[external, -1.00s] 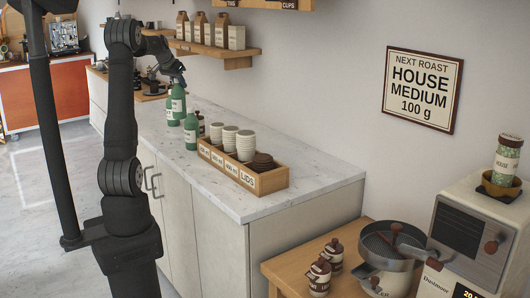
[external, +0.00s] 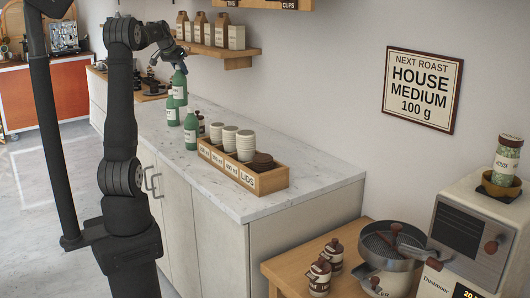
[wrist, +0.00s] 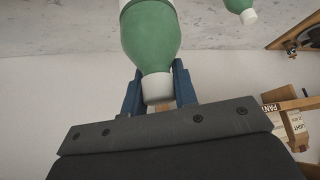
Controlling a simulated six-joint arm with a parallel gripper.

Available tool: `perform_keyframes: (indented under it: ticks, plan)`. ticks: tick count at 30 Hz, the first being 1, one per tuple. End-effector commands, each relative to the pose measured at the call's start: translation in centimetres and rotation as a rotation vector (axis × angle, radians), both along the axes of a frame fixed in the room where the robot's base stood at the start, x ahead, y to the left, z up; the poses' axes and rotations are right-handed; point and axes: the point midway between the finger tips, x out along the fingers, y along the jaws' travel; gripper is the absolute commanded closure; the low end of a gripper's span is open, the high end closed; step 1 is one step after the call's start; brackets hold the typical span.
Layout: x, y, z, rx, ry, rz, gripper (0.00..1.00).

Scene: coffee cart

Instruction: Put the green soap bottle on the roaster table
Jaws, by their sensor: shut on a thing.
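My gripper (external: 178,62) is shut on the cap end of a green soap bottle (external: 179,84) with a white label. It holds the bottle upright above the far part of the marble counter. In the wrist view the green bottle (wrist: 150,40) has its white cap between my blue fingers (wrist: 158,90). Two other green bottles stand on the counter, one farther back (external: 171,110) and one nearer (external: 190,132). The wooden roaster table (external: 285,268) is at the lower right, far from my gripper.
A wooden cup-and-lid organizer (external: 270,182) stands on the counter (external: 315,165). The roaster table bears small brown-lidded jars (external: 319,277), a round pan-like device (external: 385,262) and the roaster (external: 470,232). Wall shelves (external: 225,53) hang above the counter.

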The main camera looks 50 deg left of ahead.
Motion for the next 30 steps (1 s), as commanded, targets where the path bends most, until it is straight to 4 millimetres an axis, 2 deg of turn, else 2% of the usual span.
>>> perform_keyframes:
  ticks: [14, 23, 30]
  plan:
    - [4.1, -3.3, -0.1, -0.002, 0.002, -0.068, 1.00]
    - [8.2, -7.2, 0.0, -0.002, 0.002, -0.140, 1.00]
    - [12.0, -11.4, -0.1, -0.003, 0.006, -0.212, 1.00]
